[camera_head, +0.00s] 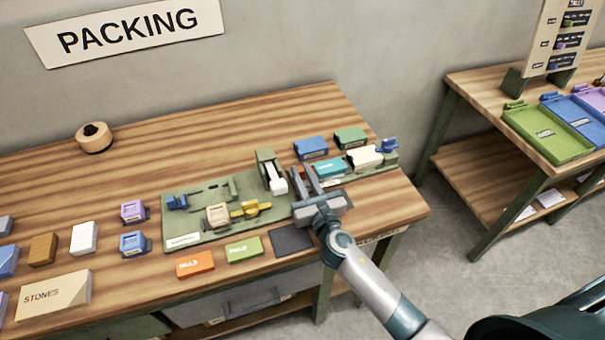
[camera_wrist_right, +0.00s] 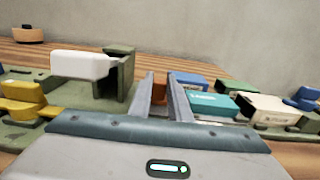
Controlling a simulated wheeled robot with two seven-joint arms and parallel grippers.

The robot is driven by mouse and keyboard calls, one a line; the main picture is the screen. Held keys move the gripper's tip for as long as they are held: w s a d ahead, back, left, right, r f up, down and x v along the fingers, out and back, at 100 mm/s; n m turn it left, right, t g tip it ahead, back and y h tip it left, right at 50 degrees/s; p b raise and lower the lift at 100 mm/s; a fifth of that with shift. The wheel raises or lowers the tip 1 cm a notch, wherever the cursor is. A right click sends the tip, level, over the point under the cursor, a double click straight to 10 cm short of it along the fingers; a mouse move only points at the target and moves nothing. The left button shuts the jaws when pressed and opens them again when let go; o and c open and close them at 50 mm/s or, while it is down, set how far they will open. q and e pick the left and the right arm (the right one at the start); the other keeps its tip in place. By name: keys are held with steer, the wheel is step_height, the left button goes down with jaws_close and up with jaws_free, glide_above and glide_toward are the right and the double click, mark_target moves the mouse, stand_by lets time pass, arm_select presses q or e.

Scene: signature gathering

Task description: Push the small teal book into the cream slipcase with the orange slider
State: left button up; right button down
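The teal book (camera_head: 330,168) lies on a green track at the right of the workbench; it also shows in the right wrist view (camera_wrist_right: 212,105). The cream slipcase (camera_head: 365,158) sits just right of it, seen also in the wrist view (camera_wrist_right: 272,109). The book seems outside the slipcase, close to its left side. My right gripper (camera_head: 307,179) is at the left end of this track, its two fingers apart. An orange-brown piece, probably the orange slider (camera_wrist_right: 160,88), shows between the fingers; contact cannot be told. My left gripper is out of view.
A green post with a white arm (camera_head: 273,178) stands close left of my right gripper. Blue (camera_head: 311,147) and green (camera_head: 350,138) boxes lie behind the track. A blue piece (camera_head: 387,146) is at its right end. A yellow piece (camera_head: 250,208) lies on the green board.

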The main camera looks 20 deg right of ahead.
mark_target(343, 168)
steer(key=d, duration=1.2)
steer(key=shift+w+d, duration=0.1)
steer(key=shift+w, duration=0.1)
steer(key=shift+r, duration=0.1)
steer(key=c, duration=1.6)
jaws_free()
steer(key=shift+d, duration=0.1)
steer(key=shift+c, duration=0.2)
steer(key=shift+d, duration=0.1)
steer(key=shift+a, duration=0.3)
